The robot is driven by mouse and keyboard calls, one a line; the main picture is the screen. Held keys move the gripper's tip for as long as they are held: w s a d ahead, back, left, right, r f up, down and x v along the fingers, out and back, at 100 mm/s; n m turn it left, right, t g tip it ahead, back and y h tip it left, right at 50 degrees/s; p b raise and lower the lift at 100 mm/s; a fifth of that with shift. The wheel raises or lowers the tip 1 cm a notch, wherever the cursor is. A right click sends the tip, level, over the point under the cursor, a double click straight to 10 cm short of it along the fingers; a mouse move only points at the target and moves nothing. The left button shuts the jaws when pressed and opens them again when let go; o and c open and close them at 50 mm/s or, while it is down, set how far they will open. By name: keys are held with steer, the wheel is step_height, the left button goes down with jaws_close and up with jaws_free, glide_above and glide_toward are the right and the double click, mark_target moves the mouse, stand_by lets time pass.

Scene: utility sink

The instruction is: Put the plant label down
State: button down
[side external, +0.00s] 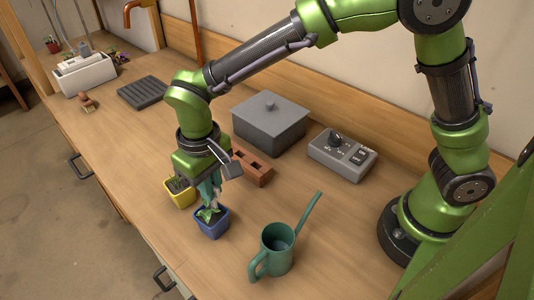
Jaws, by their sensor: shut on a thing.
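My gripper (209,197) points down just above the blue pot (211,227), which holds a small green-leaved plant (207,214). Its teal fingers are shut on the plant label, of which only a small pale bit seems to show at the fingertips, close to the leaves. The label's outline is too small and too covered to make out. I cannot tell whether it touches the pot or its soil.
A yellow pot (181,196) stands close behind-left, a brick (252,168) behind-right. A green watering can (274,252) stands front right. A grey lidded box (270,125) and a switch box (342,155) stand along the wall. The bench left of the pots is clear.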

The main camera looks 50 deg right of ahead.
mark_target(215, 209)
steer(key=shift+f, duration=2.15)
steer(key=shift+f, duration=0.2)
steer(key=c, duration=1.2)
jaws_free()
steer(key=shift+r, duration=0.15)
